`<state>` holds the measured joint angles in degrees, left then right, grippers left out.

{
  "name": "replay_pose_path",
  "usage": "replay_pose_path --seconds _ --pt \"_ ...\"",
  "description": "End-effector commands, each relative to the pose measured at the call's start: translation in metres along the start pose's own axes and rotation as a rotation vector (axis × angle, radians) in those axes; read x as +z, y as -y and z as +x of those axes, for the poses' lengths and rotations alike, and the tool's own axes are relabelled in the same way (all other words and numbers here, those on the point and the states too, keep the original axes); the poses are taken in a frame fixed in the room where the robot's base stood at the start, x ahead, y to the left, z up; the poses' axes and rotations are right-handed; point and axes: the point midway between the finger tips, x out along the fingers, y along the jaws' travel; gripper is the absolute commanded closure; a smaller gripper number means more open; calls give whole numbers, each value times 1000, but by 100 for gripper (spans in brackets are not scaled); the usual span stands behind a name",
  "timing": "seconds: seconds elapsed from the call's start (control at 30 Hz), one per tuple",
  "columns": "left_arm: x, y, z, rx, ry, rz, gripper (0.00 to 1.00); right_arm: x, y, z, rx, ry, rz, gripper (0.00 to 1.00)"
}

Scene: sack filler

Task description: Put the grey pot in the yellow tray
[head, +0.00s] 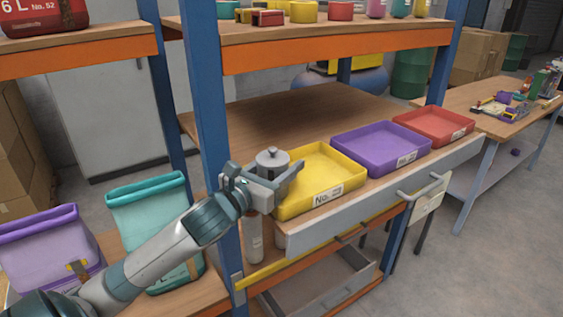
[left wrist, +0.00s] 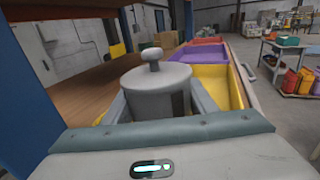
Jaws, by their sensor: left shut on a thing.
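The grey pot (head: 272,162) has a lid with a round knob and is upright. My left gripper (head: 274,188) is shut on it, with a finger on each side. The pot also shows between the fingers in the left wrist view (left wrist: 155,88). The yellow tray (head: 318,188) stands on the shelf just right of the pot and looks empty. The pot is at the tray's left end; I cannot tell whether it is over the rim or beside it. The tray also shows behind the pot in the left wrist view (left wrist: 216,82). My right gripper is in neither view.
A purple tray (head: 380,148) and a red tray (head: 433,127) stand right of the yellow one. A blue post (head: 207,110) rises close left of my gripper. An upper shelf (head: 300,50) lies above. Bare shelf board (head: 270,118) lies behind the trays.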

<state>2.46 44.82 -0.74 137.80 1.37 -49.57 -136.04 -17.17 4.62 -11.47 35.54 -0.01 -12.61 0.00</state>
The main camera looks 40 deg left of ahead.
Motion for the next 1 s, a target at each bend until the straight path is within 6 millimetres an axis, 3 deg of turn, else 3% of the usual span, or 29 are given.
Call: replay_pose_path --seconds 0.37,0.4,0.47,1.0 --pt "-3 0 0 0 0 2 71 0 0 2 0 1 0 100" --pt "-3 0 0 1 0 2 44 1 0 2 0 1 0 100" --pt "-3 0 0 1 0 1 30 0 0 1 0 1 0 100" --pt "-2 -1 -7 1 -1 2 30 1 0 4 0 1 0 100"
